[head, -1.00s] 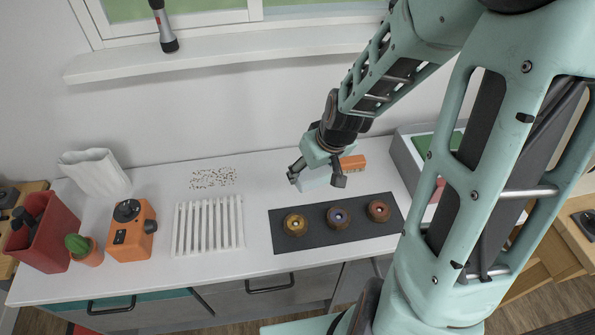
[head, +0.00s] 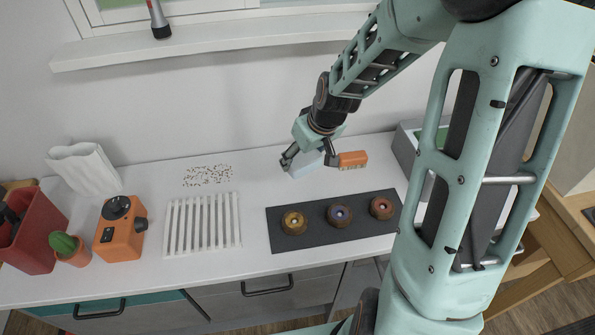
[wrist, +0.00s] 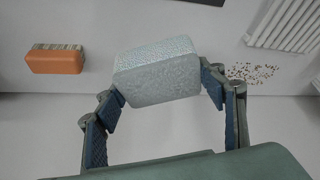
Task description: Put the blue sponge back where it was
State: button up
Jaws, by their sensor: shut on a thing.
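The blue sponge (head: 305,164) is a pale blue block. My gripper (head: 308,160) is shut on it, at the back of the white counter, left of the orange brush. In the wrist view the sponge (wrist: 158,72) sits between the two fingers of my gripper (wrist: 162,88), slightly tilted. Whether its underside touches the counter, I cannot tell.
An orange brush (head: 353,159) lies just right of the sponge. A dark mat (head: 315,229) with three round brown pieces is in front. Brown crumbs (head: 207,175) and a white slatted rack (head: 203,224) are left. The counter between crumbs and sponge is clear.

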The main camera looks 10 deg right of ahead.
jog(key=w+f+b, duration=0.4)
jog(key=w+f, duration=0.1)
jog(key=f, duration=0.1)
jog(key=shift+w+a, duration=0.1)
jog(key=shift+w, duration=0.25)
jog(key=shift+w+f+b, duration=0.15)
jog(key=shift+f+b, duration=0.6)
jog(key=shift+f, duration=0.15)
jog(key=shift+w+f+b, duration=0.15)
jog(key=shift+f+b, duration=0.6)
jog(key=shift+f, duration=0.15)
jog(key=shift+f, duration=0.15)
jog(key=o, duration=1)
jog(key=shift+r, duration=0.4)
jog(key=p+v, duration=0.1)
jog(key=v, duration=1)
jog(key=shift+s+r, duration=0.2)
jog(key=shift+r, duration=0.05)
